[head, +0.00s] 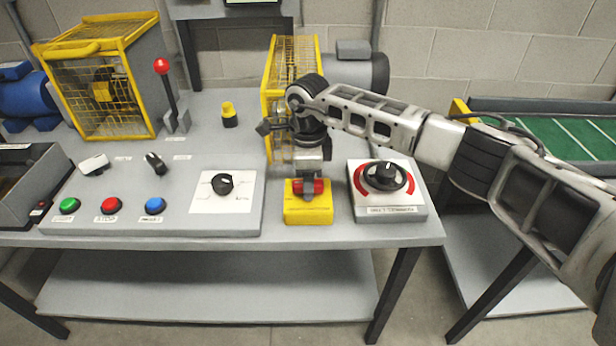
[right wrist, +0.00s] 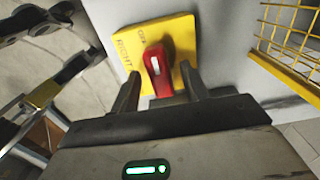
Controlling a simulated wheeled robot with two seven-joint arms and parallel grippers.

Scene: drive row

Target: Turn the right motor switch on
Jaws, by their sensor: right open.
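The right motor switch is a red handle (head: 318,186) on a yellow plate (head: 309,215), near the front edge of the table. In the right wrist view the red handle (right wrist: 157,71) stands out from the yellow plate (right wrist: 178,37), which has partly readable lettering "RIGHT". My right gripper (head: 308,184) is over the switch. In the right wrist view its two fingers (right wrist: 160,92) are apart, one on each side of the handle, with gaps between. Whether a finger touches the handle I cannot tell. My left gripper is not in view.
A panel with green, red and blue buttons (head: 109,205) and a black knob (head: 222,184) lies to the left. A dial box (head: 388,211) stands close to the right of the switch. A yellow cage (head: 276,70) and a grey motor (head: 368,70) stand behind.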

